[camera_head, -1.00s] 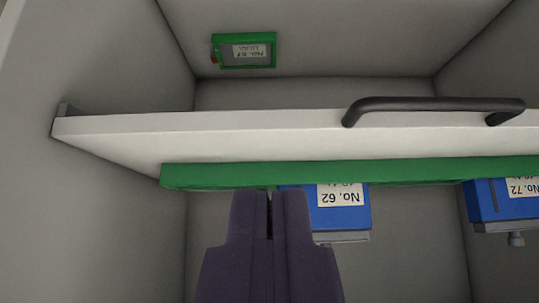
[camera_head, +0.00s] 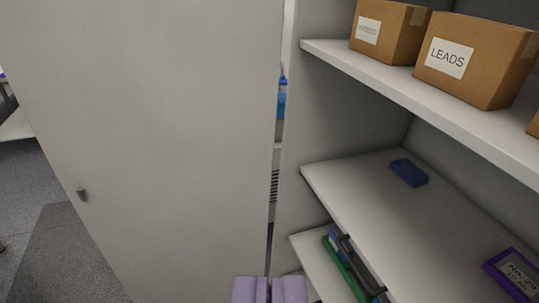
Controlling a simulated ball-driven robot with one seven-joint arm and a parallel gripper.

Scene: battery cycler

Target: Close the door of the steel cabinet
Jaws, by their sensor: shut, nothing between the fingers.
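The steel cabinet (camera_head: 345,125) stands open on the right, its shelves in view. Its grey door (camera_head: 170,120) stands open on the left as a large flat panel. A small grey knob or latch (camera_head: 82,195) is on the door near its left edge. A narrow gap shows between the door and the cabinet's side wall. My gripper (camera_head: 268,285) is at the bottom edge, shut and empty, in front of the door's lower right part. I cannot tell whether it touches the door.
A blue block (camera_head: 409,172) and a purple-framed item (camera_head: 513,274) lie on the shelf below. A green-edged item (camera_head: 345,268) with a dark handle is lower. Floor (camera_head: 40,240) shows at left.

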